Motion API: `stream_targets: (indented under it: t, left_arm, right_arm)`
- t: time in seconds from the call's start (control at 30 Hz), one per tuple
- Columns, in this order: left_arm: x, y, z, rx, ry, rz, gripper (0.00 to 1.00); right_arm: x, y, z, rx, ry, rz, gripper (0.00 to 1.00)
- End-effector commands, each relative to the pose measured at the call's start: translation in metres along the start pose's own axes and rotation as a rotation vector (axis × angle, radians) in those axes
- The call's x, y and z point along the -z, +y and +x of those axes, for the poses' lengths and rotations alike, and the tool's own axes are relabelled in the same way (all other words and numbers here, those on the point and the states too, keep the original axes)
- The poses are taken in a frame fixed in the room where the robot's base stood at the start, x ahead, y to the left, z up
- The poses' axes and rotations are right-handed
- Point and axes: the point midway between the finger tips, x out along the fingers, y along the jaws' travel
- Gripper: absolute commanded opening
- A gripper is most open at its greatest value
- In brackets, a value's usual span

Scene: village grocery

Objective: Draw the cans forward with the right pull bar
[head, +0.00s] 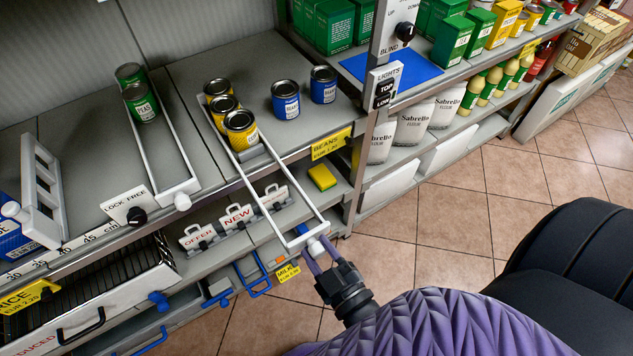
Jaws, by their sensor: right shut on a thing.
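The right pull bar (283,200) is a long white frame that sticks out past the shelf's front edge. Three yellow cans (242,130) stand upright in a row between its rails, towards its back end. The front can is well behind the bar's front crosspiece and close to the shelf's front edge. My right gripper (317,250) is shut on the white knob at the front end of the pull bar, out in front of the shelf. The fingertips partly hide the knob. My left gripper is not in view.
Two blue cans (286,100) stand right of the yellow ones. Another white pull bar (177,150) at left surrounds green PEAS cans (141,102). Below are OFFER and NEW signs (237,217) and a yellow sponge (322,177). A post with switches (384,90) stands right.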

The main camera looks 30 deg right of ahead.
Motion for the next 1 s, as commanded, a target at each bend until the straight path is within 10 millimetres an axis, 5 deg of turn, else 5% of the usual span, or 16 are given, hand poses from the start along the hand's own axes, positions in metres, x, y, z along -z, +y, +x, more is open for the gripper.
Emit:
stream_targets:
  t: [0.13,0.17,0.3,0.63,1.0]
  left_arm:
    - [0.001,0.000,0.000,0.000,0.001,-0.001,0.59]
    - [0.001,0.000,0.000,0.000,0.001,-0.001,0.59]
    - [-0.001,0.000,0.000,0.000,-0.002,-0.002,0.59]
    - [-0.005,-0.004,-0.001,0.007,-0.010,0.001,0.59]
    - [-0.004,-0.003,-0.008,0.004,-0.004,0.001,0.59]
  right_arm:
    - [-0.001,-0.001,0.000,0.002,-0.003,-0.001,0.00]
    - [-0.001,-0.001,0.000,0.002,-0.003,-0.001,0.47]
    - [-0.001,-0.001,0.000,0.002,-0.002,-0.001,0.77]
    - [0.000,0.000,-0.005,0.002,-0.003,0.000,0.79]
    - [-0.001,0.000,-0.088,0.002,-0.005,0.000,0.79]
